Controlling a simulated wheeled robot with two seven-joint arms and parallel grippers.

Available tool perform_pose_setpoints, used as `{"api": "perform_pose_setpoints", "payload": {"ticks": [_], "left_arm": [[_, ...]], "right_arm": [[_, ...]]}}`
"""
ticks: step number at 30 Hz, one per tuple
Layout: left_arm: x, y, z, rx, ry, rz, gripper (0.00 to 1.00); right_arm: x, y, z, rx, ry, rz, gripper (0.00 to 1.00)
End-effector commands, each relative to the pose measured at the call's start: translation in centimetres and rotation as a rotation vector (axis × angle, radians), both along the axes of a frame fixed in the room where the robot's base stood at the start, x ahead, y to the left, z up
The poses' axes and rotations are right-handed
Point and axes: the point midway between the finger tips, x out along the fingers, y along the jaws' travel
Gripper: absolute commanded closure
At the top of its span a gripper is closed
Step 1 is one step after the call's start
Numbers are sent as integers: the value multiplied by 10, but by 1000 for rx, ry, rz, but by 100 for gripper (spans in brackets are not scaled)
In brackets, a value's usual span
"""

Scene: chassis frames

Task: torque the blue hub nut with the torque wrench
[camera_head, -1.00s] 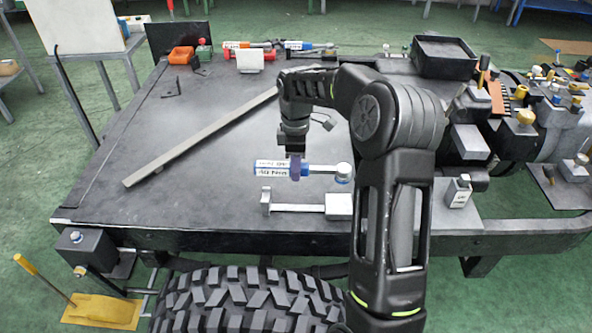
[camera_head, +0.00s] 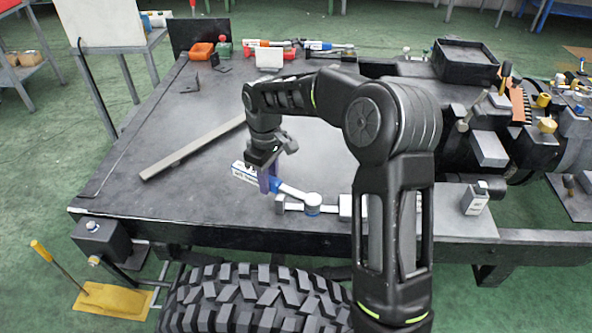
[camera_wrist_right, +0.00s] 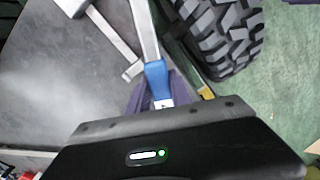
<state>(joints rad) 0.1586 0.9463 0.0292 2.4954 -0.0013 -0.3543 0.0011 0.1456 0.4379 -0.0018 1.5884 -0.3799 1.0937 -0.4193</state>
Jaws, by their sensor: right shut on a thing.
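The torque wrench (camera_head: 291,191) has a blue-and-white labelled handle and a grey shaft ending in a round head with a blue rim. My right gripper (camera_head: 268,181) has purple fingers shut on its handle, above the front of the table. The wrench slants, head toward the lower right. In the right wrist view my right gripper (camera_wrist_right: 158,96) grips the blue part of the wrench (camera_wrist_right: 155,73); its far end is cut off. A small pale-blue nut (camera_head: 92,226) sits on a dark block at the table's front left corner; I cannot tell if it is the hub nut. My left gripper is not in view.
A grey holder (camera_head: 345,206) lies just beside the wrench head. A long grey bar (camera_head: 190,150) lies across the dark table (camera_head: 130,190). A tyre (camera_head: 250,295) stands before the front edge. Machinery with knobs (camera_head: 490,150) crowds the right side. Other tools lie at the back.

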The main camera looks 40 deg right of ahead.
Motion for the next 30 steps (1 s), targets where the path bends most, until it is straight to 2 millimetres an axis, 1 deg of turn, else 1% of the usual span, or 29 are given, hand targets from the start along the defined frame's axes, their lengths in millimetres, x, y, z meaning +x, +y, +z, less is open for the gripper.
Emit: {"api": "perform_pose_setpoints", "payload": {"ticks": [1, 3, 6, 9, 12, 16, 30], "left_arm": [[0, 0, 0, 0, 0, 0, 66], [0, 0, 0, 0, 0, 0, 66], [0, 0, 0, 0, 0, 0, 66], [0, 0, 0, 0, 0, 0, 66], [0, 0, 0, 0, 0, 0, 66], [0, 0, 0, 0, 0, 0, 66], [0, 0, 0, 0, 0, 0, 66]], "right_arm": [[1, 21, 2, 0, 0, -51, 100], [1, 45, 3, -1, 1, -143, 100], [-1, 75, 4, -3, 2, -260, 100], [-4, 96, 5, -6, 2, -351, 100], [-6, 109, 5, -9, 1, -410, 100], [-8, 115, 5, -10, 1, -444, 100], [-8, 115, 6, -9, 1, -445, 100]]}}
